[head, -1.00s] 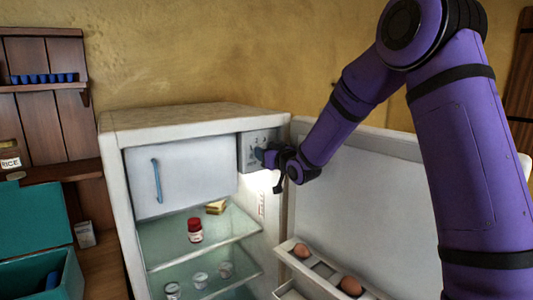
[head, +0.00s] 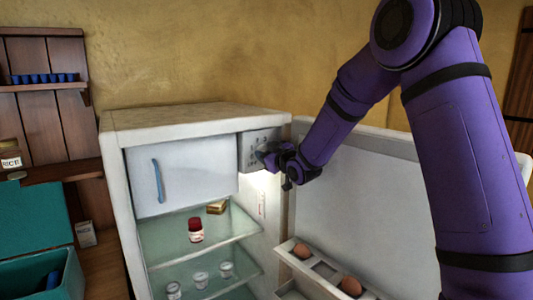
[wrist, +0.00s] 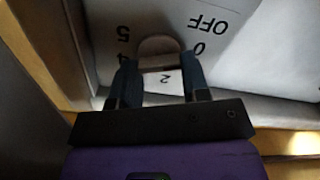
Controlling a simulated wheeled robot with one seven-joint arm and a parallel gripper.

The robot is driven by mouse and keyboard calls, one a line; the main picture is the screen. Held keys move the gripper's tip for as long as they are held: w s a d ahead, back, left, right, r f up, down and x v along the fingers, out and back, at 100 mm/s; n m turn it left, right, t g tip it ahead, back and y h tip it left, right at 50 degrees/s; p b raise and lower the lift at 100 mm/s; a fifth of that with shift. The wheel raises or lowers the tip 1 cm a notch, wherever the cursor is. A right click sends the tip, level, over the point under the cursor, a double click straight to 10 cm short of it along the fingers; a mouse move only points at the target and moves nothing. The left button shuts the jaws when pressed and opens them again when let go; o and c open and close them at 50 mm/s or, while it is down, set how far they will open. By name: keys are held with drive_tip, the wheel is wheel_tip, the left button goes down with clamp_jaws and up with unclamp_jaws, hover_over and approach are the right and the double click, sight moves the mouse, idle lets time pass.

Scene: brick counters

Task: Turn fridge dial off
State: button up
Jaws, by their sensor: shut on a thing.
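The fridge (head: 190,118) stands open in the head view, with its grey control panel (head: 248,143) at the upper right inside. The fridge dial (wrist: 158,46) is a pale rounded knob in the wrist view, on a white face marked OFF, 0, 2, 4 and 5. My gripper (wrist: 160,68) has its two dark blue fingers on either side of the dial and is shut on it. In the head view my gripper (head: 267,155) is at the panel and hides the dial. The dial's exact pointing direction is hard to tell.
The freezer door (head: 195,175) with a blue handle is left of the panel. The open fridge door (head: 360,205) stands close on the right, with eggs (head: 350,286) in its rack. A red-capped jar (head: 195,230) and glass cups (head: 200,280) sit on the shelves.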

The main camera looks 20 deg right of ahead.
drive_tip(key=shift+f, duration=0.1)
drive_tip(key=o, duration=0.9)
drive_tip(key=shift+s, duration=0.1)
drive_tip(key=v, duration=1)
drive_tip(key=shift+s+d, duration=0.15)
drive_tip(key=shift+s, duration=0.15)
